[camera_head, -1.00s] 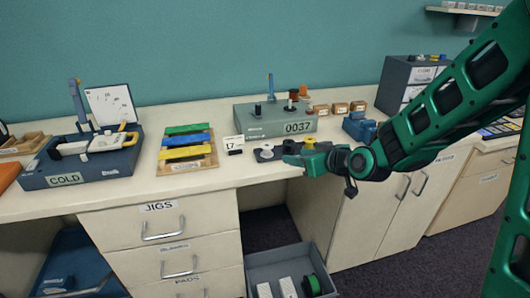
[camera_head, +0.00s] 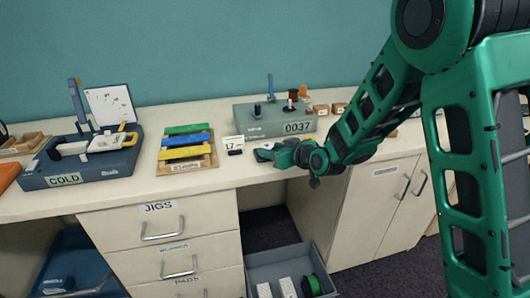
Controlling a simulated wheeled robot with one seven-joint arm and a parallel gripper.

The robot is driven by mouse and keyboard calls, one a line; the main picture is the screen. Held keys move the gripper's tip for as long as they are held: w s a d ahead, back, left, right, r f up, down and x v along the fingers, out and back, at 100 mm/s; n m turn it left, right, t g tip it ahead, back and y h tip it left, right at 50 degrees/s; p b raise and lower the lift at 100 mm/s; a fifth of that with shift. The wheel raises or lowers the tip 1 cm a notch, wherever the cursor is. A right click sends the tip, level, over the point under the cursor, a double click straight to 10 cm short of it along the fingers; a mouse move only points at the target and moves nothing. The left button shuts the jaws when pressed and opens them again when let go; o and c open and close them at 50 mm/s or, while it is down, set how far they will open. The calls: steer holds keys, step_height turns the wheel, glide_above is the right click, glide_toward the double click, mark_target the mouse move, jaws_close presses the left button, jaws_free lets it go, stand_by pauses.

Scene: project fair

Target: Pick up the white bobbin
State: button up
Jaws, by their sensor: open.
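I cannot clearly make out a white bobbin. A small pale item (camera_head: 263,148) lies on the worktop at the tip of my gripper (camera_head: 266,156), partly hidden by it, and it may be the bobbin. My gripper is open and low over the front part of the worktop, pointing left. The view is too small to tell whether the fingers are around the item or beside it.
A grey box marked 0037 (camera_head: 298,127) stands behind my gripper, with pegs on top. A card marked 17 (camera_head: 233,142) and a rack of coloured strips (camera_head: 188,150) are to the left. A blue COLD tray (camera_head: 66,180) is farther left. A grey crate (camera_head: 262,262) is on the floor.

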steer(key=shift+x, duration=0.85)
steer(key=c, duration=0.8)
steer(key=shift+r, duration=0.15)
